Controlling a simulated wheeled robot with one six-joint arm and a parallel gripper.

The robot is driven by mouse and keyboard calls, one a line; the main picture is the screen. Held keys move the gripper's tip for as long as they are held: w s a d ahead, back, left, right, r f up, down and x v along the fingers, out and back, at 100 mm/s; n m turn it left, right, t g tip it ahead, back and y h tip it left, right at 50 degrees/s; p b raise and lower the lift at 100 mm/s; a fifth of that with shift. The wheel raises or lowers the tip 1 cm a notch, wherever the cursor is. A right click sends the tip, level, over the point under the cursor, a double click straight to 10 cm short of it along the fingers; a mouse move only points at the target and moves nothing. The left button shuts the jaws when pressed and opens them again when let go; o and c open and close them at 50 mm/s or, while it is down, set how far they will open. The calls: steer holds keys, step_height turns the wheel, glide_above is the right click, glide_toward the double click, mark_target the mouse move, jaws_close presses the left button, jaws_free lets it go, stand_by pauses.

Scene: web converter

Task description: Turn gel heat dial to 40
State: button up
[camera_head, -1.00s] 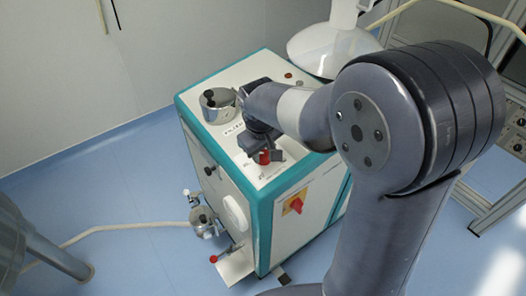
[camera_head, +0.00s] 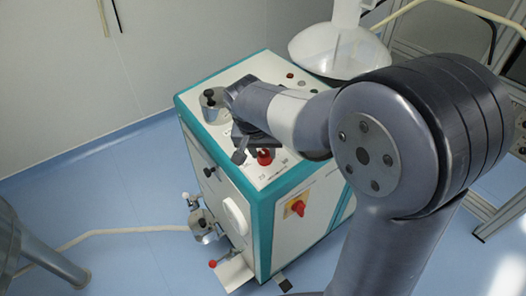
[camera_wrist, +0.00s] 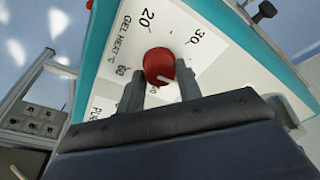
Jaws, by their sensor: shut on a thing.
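The red gel heat dial (camera_wrist: 159,62) sits on the white panel in the wrist view, beside the text "GEL HEAT °C". It also shows in the head view (camera_head: 264,157) on top of the machine. My gripper (camera_wrist: 159,76) is shut on the dial, one finger on each side. The numbers 20, 30 and 60 are readable around it. The 40 label is not readable, and the fingers cover part of the scale.
The white machine with teal edges (camera_head: 258,214) stands on the blue floor. A metal pot (camera_head: 213,101) is on its top left, and a red switch (camera_head: 298,207) is on its front. A white funnel-shaped hopper (camera_head: 335,50) stands behind it. Metal framing is at the right.

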steer(key=shift+m, duration=0.3)
steer(key=o, duration=1)
steer(key=shift+c, duration=0.2)
steer(key=shift+r, duration=0.1)
steer(key=v, duration=1)
steer(key=shift+r+p, duration=0.3)
steer(key=shift+p, duration=0.05)
steer(key=shift+s+a, duration=0.1)
steer(key=shift+a, duration=0.05)
